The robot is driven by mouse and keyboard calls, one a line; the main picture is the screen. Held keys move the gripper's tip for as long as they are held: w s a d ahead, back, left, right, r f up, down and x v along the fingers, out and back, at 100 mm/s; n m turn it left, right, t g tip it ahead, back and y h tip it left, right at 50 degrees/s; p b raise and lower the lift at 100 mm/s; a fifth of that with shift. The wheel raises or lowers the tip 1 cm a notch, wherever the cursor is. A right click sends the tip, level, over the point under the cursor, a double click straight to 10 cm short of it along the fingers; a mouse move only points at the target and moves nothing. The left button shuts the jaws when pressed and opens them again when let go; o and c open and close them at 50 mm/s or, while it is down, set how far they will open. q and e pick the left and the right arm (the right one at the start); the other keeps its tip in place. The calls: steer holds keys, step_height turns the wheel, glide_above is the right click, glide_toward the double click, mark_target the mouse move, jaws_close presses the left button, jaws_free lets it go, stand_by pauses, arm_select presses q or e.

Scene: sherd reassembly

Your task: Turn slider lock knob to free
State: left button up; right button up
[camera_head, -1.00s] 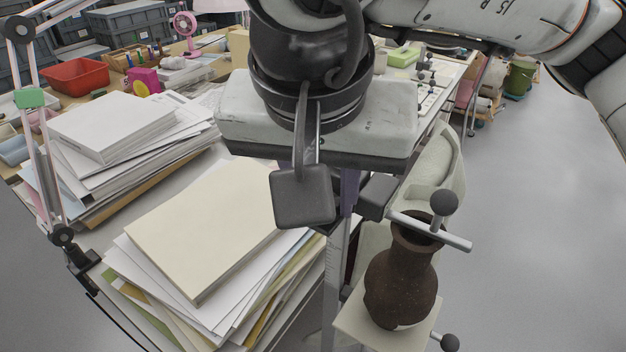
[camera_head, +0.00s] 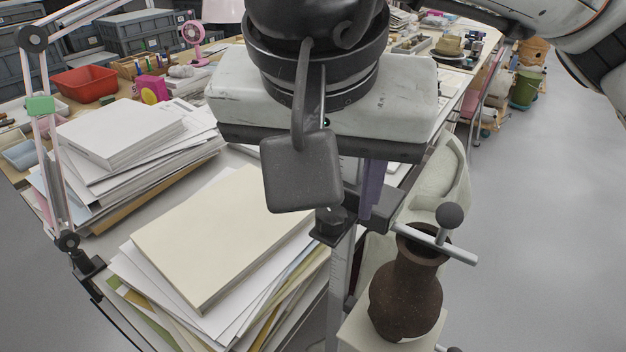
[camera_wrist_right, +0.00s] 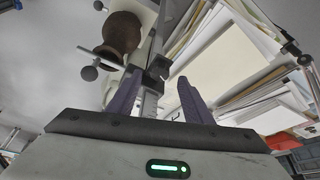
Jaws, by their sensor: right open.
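The slider lock knob (camera_head: 333,217) is a small black knob on a dark slider on the upright metal scale post (camera_head: 342,275). In the right wrist view the knob (camera_wrist_right: 160,67) sits between and beyond the fingertips, not gripped. My right gripper (camera_head: 356,205) reaches down over the post, and its purple fingers are apart. One finger shows in the head view; the other is hidden behind my dark square wrist part. Both fingers (camera_wrist_right: 157,92) show in the right wrist view, on either side of the post. The knob's turn marking is too small to read. My left gripper is out of view.
A dark brown vase (camera_head: 405,295) stands on a pale block beside the post, with a ball-ended clamp rod (camera_head: 440,243) across its neck. Stacked papers (camera_head: 215,235) lie close on the left. Open floor is at right.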

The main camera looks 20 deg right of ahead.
steer(key=v, duration=0.7)
steer(key=shift+p, duration=0.45)
steer(key=shift+c, duration=0.4)
